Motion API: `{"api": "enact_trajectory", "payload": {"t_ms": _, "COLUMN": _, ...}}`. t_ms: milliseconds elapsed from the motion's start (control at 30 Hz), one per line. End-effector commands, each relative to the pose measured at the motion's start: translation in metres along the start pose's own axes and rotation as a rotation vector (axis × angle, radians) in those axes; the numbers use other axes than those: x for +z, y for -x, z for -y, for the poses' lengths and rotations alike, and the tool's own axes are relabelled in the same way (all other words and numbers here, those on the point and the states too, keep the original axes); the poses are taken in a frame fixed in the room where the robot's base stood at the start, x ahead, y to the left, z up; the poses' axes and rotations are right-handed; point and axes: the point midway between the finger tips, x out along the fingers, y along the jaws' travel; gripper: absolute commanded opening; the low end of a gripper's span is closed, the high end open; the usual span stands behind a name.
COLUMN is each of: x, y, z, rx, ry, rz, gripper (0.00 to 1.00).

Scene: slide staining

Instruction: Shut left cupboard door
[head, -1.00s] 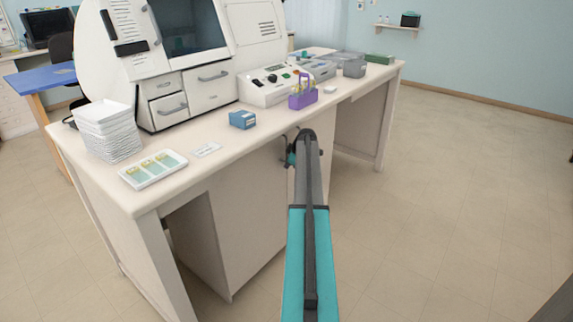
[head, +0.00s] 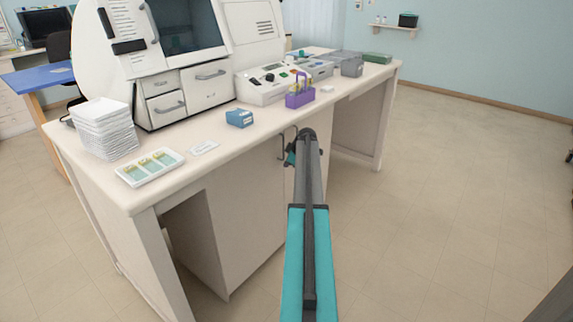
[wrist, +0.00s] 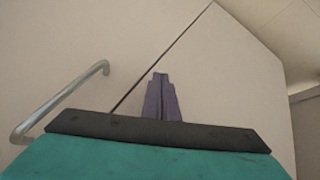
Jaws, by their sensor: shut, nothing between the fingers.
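The left cupboard door (head: 240,205) is the pale panel under the bench, left of my arm in the head view. It looks about flush with the cupboard front. Its dark bar handle (head: 282,147) stands just left of my arm. In the wrist view the grey handle (wrist: 58,103) is at the left, on the left panel (wrist: 85,50), and a thin dark seam runs diagonally beside the right panel (wrist: 235,65). My gripper (wrist: 160,76) is shut and empty, in front of the panels near the seam. I cannot tell whether it touches. My arm hides it in the head view.
The bench top (head: 185,185) overhangs the cupboard and carries a slide tray (head: 151,167), a blue box (head: 239,118), a purple rack (head: 300,97) and a large machine (head: 185,60). Open knee spaces lie either side of the cupboard.

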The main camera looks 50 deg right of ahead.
Motion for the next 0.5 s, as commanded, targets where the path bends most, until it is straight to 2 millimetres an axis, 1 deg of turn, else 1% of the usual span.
{"api": "enact_trajectory", "payload": {"t_ms": 33, "x": 0.008, "y": 0.003, "z": 0.002, "rx": 0.0, "ry": -0.002, "rz": 0.005, "gripper": 0.0}}
{"api": "enact_trajectory", "payload": {"t_ms": 100, "x": 0.015, "y": 0.008, "z": 0.001, "rx": 0.0, "ry": -0.001, "rz": 0.009, "gripper": 0.0}}
{"api": "enact_trajectory", "payload": {"t_ms": 200, "x": 0.019, "y": 0.023, "z": -0.011, "rx": 0.001, "ry": -0.003, "rz": 0.011, "gripper": 0.0}}
{"api": "enact_trajectory", "payload": {"t_ms": 500, "x": 0.027, "y": 0.061, "z": -0.035, "rx": -0.003, "ry": 0.001, "rz": 0.011, "gripper": 0.0}}
